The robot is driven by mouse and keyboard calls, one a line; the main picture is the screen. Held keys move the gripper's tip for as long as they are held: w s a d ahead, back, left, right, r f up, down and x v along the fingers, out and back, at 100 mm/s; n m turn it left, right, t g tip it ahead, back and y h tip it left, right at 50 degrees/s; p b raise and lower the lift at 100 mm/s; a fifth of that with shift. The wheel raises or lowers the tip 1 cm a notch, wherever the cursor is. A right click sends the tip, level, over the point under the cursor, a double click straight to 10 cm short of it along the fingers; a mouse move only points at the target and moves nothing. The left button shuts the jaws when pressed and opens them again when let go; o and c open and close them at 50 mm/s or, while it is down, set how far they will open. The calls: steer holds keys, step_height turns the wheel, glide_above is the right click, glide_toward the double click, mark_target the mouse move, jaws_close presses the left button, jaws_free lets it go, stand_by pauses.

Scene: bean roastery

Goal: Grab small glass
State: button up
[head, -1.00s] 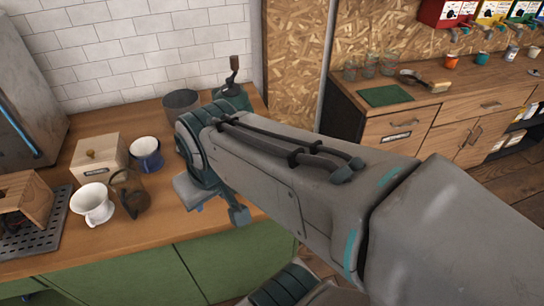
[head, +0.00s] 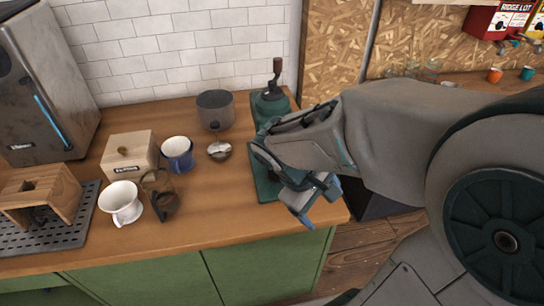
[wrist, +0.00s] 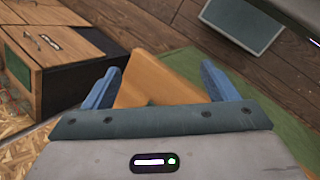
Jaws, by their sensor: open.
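Several small clear glasses (head: 430,70) stand on the far wooden counter at the right of the head view, partly hidden behind my arm and hard to tell apart. A glass vessel with a dark brown collar or handle (head: 160,195) stands on the near counter, beside a white cup. My gripper (head: 318,204) is open and empty at the right end of the near counter, apart from all the glasses. In the wrist view my blue fingers (wrist: 155,85) are spread, with the counter's wooden corner and floor beyond them. No glass shows there.
The near counter (head: 235,222) holds a white cup (head: 120,203), a blue mug (head: 177,154), a wooden box (head: 128,158), a grey pot (head: 215,110), a metal scoop (head: 219,150) and a green hand-cranked device (head: 272,102) close to my gripper. Its front middle is clear.

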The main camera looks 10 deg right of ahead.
steer(key=w+a+f+n+t+h+b, duration=0.1)
steer(key=w+a+f+n+t+h, duration=0.1)
steer(key=n, duration=0.5)
steer(key=w+a+f+n+t+h+b, duration=0.1)
steer(key=w+a+f+n+t+h, duration=0.1)
steer(key=w+a+f+n+t, duration=0.3)
steer(key=w+a+f+n+t+h+b, duration=0.2)
steer(key=w+a+f+n+t, duration=0.2)
steer(key=w+n, duration=0.4)
steer(key=shift+w+a+f+n+t+h, duration=0.15)
steer(key=shift+w+f+t+h, duration=0.1)
steer(key=shift+f+t, duration=0.25)
steer(key=shift+w+a+f+n+t+h, duration=0.15)
steer(key=shift+w+f+t, duration=0.15)
steer(key=shift+t, duration=0.3)
steer(key=shift+w+a+f+t, duration=0.1)
steer(key=shift+w+f+t, duration=0.05)
steer(key=shift+t, duration=0.15)
steer(key=shift+n, duration=0.3)
steer(key=p+x, duration=0.3)
steer(key=x, duration=1)
steer(key=shift+w+f+p, duration=0.1)
steer(key=shift+w+p, duration=0.25)
steer(key=shift+p, duration=0.05)
steer(key=c, duration=1.2)
steer(key=shift+c, duration=0.2)
